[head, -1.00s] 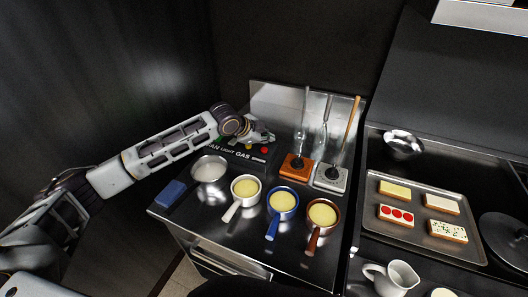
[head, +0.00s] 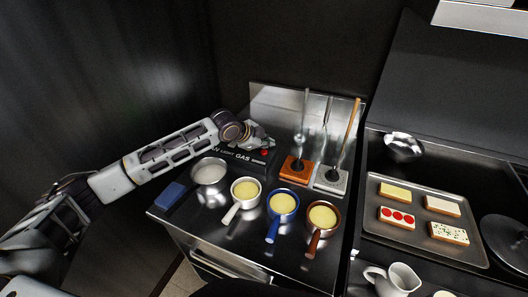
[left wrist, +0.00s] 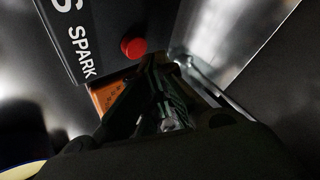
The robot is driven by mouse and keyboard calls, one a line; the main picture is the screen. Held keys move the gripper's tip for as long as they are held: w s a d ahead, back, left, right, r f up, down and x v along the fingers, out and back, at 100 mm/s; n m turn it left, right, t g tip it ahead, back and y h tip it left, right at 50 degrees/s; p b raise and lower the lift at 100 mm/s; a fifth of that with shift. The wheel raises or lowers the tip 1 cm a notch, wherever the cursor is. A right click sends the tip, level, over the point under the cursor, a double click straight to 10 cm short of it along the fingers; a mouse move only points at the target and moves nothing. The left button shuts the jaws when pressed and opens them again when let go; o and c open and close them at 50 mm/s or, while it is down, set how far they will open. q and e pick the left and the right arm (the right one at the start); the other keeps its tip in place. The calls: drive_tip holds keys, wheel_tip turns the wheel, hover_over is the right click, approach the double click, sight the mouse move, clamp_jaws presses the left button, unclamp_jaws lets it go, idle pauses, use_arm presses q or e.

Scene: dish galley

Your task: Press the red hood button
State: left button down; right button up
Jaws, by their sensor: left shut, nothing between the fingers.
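The black button box (head: 236,156) with white lettering stands at the back left of the steel counter. A red button (head: 264,152) shows at its right end in the head view. In the left wrist view a red button (left wrist: 133,47) sits beside the word SPARK. My left gripper (head: 269,143) is shut and empty, just above and behind the box's right end. In the left wrist view its fingertips (left wrist: 164,68) appear beside the red button; I cannot tell whether they touch it. The gripper hides part of the box's top. My right gripper is not in view.
Skimmers or ladles and a wooden-handled tool stand in an orange holder (head: 296,170) and a grey holder (head: 331,179) right of the box. A steel backsplash (head: 262,100) rises behind.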

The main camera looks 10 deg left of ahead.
sight(266, 153)
use_arm(q)
drive_tip(key=shift+f+p, duration=0.3)
drive_tip(key=shift+f, duration=0.05)
idle(0.7)
drive_tip(key=shift+f, duration=0.55)
idle(1.5)
drive_tip(key=shift+r, duration=0.1)
drive_tip(key=shift+r+p, duration=0.85)
drive_tip(key=shift+p, duration=0.3)
drive_tip(key=shift+r+p, duration=2.5)
drive_tip(key=shift+s+f, duration=0.1)
